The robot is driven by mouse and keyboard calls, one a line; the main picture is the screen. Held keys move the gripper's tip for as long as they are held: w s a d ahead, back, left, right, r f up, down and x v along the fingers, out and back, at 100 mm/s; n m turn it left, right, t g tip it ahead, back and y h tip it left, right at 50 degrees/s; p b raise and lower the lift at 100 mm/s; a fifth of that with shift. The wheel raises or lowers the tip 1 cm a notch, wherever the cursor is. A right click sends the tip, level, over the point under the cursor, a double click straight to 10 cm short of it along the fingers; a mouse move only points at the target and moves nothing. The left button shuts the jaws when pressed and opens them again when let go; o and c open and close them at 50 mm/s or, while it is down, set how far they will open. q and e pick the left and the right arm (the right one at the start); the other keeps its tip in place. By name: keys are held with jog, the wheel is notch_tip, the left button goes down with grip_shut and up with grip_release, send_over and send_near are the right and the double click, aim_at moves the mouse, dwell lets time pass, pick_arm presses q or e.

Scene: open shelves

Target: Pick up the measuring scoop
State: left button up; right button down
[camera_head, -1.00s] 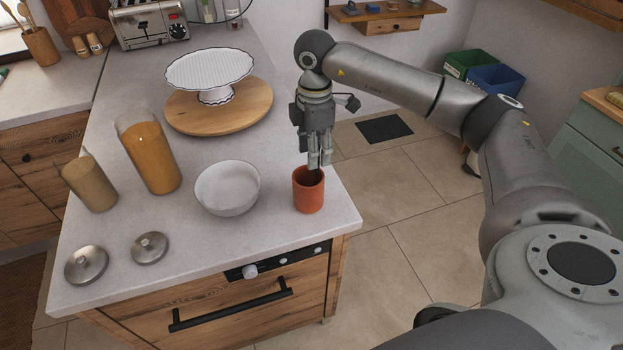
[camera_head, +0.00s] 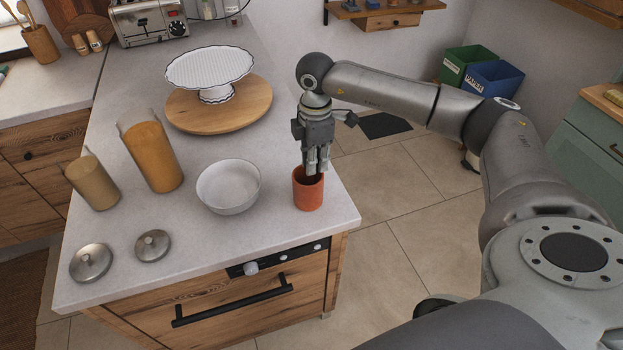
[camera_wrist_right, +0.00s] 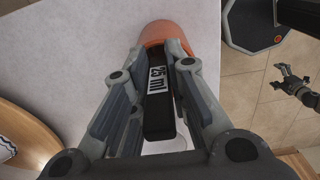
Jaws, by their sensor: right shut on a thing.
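The measuring scoop (camera_wrist_right: 158,105) shows in the right wrist view as a dark handle with a white "25 ml" label. It stands in a terracotta-coloured pot (camera_head: 308,194) at the counter's right edge. My right gripper (camera_head: 315,167) points down at the pot's mouth, and its fingers (camera_wrist_right: 160,95) are shut on the scoop's handle. The scoop's lower part is hidden inside the pot.
A white bowl (camera_head: 229,190) is left of the pot. Farther left are a tall amber canister (camera_head: 154,160), a tan canister (camera_head: 93,183) and two metal lids (camera_head: 91,262) (camera_head: 152,245). Behind, a cake stand (camera_head: 210,68) stands on a round wooden board (camera_head: 190,119).

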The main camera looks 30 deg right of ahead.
notch_tip(320, 180, up, 13)
jog(key=b, duration=0.4)
jog(key=shift+r+p, duration=0.35)
jog(key=shift+r, duration=2.15)
